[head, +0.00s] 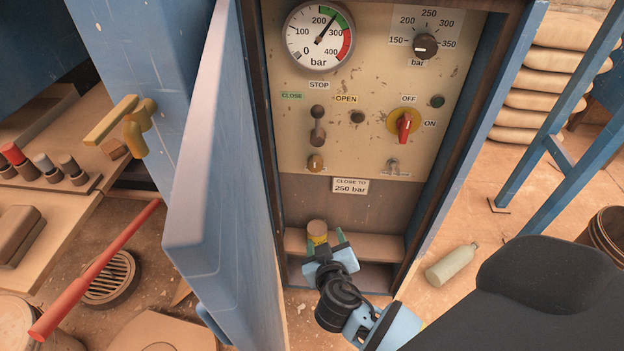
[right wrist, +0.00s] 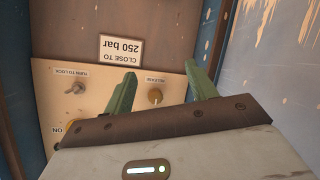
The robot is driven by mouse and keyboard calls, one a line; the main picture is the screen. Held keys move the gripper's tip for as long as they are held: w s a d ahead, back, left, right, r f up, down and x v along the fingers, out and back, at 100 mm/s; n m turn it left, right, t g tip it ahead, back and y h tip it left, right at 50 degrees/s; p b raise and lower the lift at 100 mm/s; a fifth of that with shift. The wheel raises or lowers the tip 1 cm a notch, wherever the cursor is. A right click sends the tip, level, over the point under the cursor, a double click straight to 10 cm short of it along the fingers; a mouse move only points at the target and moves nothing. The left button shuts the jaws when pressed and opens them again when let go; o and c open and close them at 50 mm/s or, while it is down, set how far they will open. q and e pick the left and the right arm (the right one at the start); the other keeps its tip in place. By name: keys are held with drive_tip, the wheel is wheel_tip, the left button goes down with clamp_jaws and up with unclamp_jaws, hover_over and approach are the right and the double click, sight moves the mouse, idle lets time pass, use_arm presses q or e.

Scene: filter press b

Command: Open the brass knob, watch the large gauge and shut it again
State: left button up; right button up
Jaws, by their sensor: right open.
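The brass knob (head: 315,162) sits low on the cream control panel, below a black lever; the right wrist view shows it (right wrist: 155,96) beside a "RELEASE" label. The large gauge (head: 319,35) is at the panel's upper left, its needle between 200 and 300 bar, in the green band. My right gripper (head: 326,240) is open and empty, below the knob in the head view and apart from it. In the right wrist view, which is upside down, the knob shows between its green fingers (right wrist: 161,82). My left gripper is not in view.
A blue cabinet door (head: 215,150) stands open at left. A red switch (head: 404,125), a small toggle (head: 393,166) and a "CLOSE TO 250 bar" sign (head: 350,186) are nearby. A bottle (head: 453,264) lies on the floor.

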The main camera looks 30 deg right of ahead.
sight(315, 169)
drive_tip(key=w+d+r+m+h+b, duration=0.1)
drive_tip(key=w+d+r+b, duration=0.1)
drive_tip(key=w, duration=0.3)
drive_tip(key=w+d+r+m+t+h+b, duration=0.1)
drive_tip(key=w+d+r+h+b, duration=0.1)
drive_tip(key=w, duration=0.3)
drive_tip(key=w+d+r+m+t+h+b, duration=0.1)
drive_tip(key=w+d+r+b, duration=0.1)
drive_tip(key=w, duration=0.3)
drive_tip(key=shift+r+h, duration=0.4)
drive_tip(key=shift+r, duration=0.25)
drive_tip(key=shift+w+d, duration=0.45)
drive_tip(key=shift+w, duration=0.05)
drive_tip(key=c, duration=1)
